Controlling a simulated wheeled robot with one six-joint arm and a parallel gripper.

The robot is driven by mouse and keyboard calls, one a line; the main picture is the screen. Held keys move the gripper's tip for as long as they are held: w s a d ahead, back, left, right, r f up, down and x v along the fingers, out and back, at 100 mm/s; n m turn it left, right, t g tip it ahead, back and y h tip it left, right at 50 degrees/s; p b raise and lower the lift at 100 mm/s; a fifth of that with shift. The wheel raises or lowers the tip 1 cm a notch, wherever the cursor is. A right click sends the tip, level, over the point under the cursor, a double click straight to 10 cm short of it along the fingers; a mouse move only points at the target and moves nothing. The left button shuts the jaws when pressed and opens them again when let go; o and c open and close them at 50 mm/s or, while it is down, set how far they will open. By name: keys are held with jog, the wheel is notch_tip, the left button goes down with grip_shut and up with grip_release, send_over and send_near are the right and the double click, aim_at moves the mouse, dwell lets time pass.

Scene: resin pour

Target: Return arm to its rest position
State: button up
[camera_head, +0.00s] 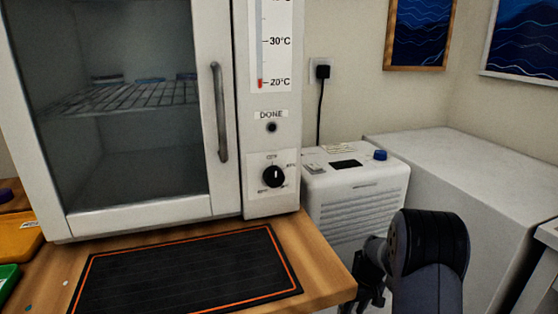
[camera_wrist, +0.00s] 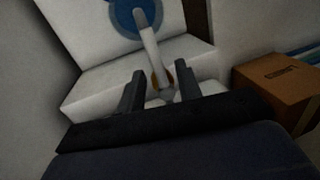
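My arm shows at the lower right of the head view, with my dark gripper (camera_head: 368,285) beyond the right end of the wooden bench and in front of the white unit. In the wrist view the two fingers of my gripper (camera_wrist: 161,88) stand apart, with a gap between them. A pale upright, handle-like piece (camera_wrist: 150,50) shows in line with that gap, in front of a blue disc (camera_wrist: 128,14). It looks to be beyond the fingers, and I see no contact. Nothing seems to be held.
A white oven (camera_head: 222,190) with a closed glass door stands on the wooden bench (camera_head: 318,262), behind a black mat (camera_head: 180,275). A white vented unit (camera_head: 355,205) and a large white block (camera_head: 470,170) stand right of the bench. A cardboard box (camera_wrist: 275,88) shows in the wrist view.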

jog(key=m, duration=0.1)
jog(key=m+b, duration=0.1)
jog(key=m, duration=0.1)
jog(key=shift+s+a+r+t, duration=0.1)
jog(key=shift+a+r+t, duration=0.05)
jog(key=shift+a+t, duration=0.25)
jog(key=shift+m, duration=0.3)
jog(key=shift+r, duration=0.1)
